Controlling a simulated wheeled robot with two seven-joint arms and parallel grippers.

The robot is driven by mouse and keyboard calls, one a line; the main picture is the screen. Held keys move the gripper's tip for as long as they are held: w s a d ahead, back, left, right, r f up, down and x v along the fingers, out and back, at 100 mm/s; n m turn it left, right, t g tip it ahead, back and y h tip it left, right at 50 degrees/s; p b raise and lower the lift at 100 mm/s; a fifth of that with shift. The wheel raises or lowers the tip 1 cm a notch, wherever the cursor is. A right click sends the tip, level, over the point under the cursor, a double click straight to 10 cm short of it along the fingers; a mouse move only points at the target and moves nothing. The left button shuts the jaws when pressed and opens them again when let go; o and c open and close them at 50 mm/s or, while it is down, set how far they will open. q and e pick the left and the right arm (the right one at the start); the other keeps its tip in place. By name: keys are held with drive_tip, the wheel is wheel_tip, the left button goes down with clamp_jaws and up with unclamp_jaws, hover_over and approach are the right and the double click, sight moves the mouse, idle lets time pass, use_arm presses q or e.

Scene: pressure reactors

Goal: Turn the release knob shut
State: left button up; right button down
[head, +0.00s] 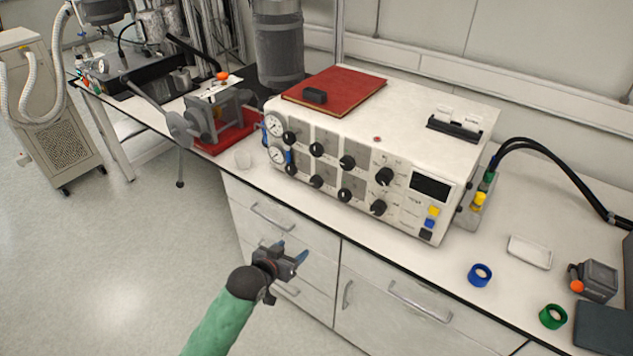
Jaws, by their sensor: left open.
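A white control box (415,130) stands on the bench, with several black knobs on its front panel. The knobs include a large upper right one (384,176) and a lower right one (378,207). I cannot read the labels, so I cannot tell which is the release knob or how far it is turned. My left gripper (292,253), with blue fingertips, is open and empty. It shows below the box in the picture, in front of the drawers, apart from every knob. My right gripper is not in view.
Two gauges (274,140) sit at the panel's left end. A red book (335,90) lies on the box. A red tray (245,128) with a metal device stands left. A blue ring (480,275) and a green ring (553,316) lie right. The bench's front strip is mostly clear.

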use_arm(q)
drive_tip(key=w+d+r+m+t+h, duration=0.15)
drive_tip(key=w+r, duration=0.25)
drive_tip(key=w, duration=0.4)
drive_tip(key=t+h, duration=0.2)
drive_tip(key=h, duration=0.1)
approach(315, 183)
drive_tip(key=x, duration=0.4)
drive_tip(key=shift+w+r+p, duration=0.2)
drive_tip(key=shift+p, duration=0.15)
drive_tip(key=p+x, duration=0.2)
drive_tip(key=x, duration=0.3)
drive_tip(key=shift+d+f, duration=0.15)
drive_tip(key=shift+x, duration=0.75)
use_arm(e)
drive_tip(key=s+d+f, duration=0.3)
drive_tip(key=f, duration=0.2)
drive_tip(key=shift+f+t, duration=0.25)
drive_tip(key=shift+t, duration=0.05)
use_arm(q)
drive_tip(key=shift+f, duration=0.1)
drive_tip(key=c, duration=0.9)
drive_tip(key=shift+c, duration=0.3)
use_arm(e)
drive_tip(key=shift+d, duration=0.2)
use_arm(q)
drive_tip(key=shift+m, duration=0.25)
